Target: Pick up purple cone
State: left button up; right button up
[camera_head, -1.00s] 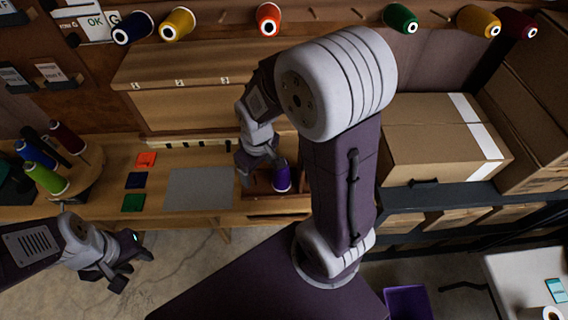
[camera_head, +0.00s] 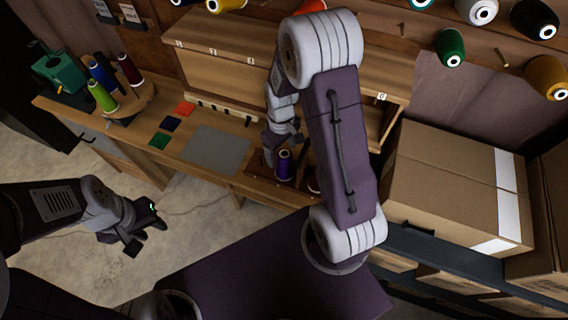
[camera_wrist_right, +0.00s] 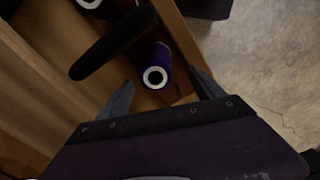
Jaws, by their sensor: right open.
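The purple cone (camera_head: 284,165) stands in a wooden tray on the bench in the head view. In the right wrist view the purple cone (camera_wrist_right: 157,72) shows its white-ringed top, between and a little beyond my two fingertips. My right gripper (camera_wrist_right: 160,88) is open and empty, close to the cone; in the head view my right gripper (camera_head: 279,143) is just above and left of it, its fingers partly hidden. My left gripper (camera_head: 143,238) hangs over the floor at the left, away from the bench; its finger gap is unclear.
A dark peg (camera_wrist_right: 112,42) rises beside the cone in the tray, and another spool (camera_wrist_right: 90,3) is at the top edge. Grey mat (camera_head: 215,148) and coloured squares lie left of the tray. A cardboard box (camera_head: 455,185) stands at the right.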

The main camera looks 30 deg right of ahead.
jog(key=shift+s+d+f, duration=0.1)
jog(key=shift+d+f, duration=0.05)
jog(key=shift+f, duration=0.4)
jog(key=shift+s+d+f, duration=0.1)
jog(key=shift+f, duration=0.4)
jog(key=shift+s+d+f, duration=0.1)
jog(key=shift+f, duration=1.25)
jog(key=shift+d+f, duration=0.1)
jog(key=shift+f, duration=1.2)
grip_shut()
notch_tip(320, 180, up, 10)
jog(key=shift+p, duration=0.35)
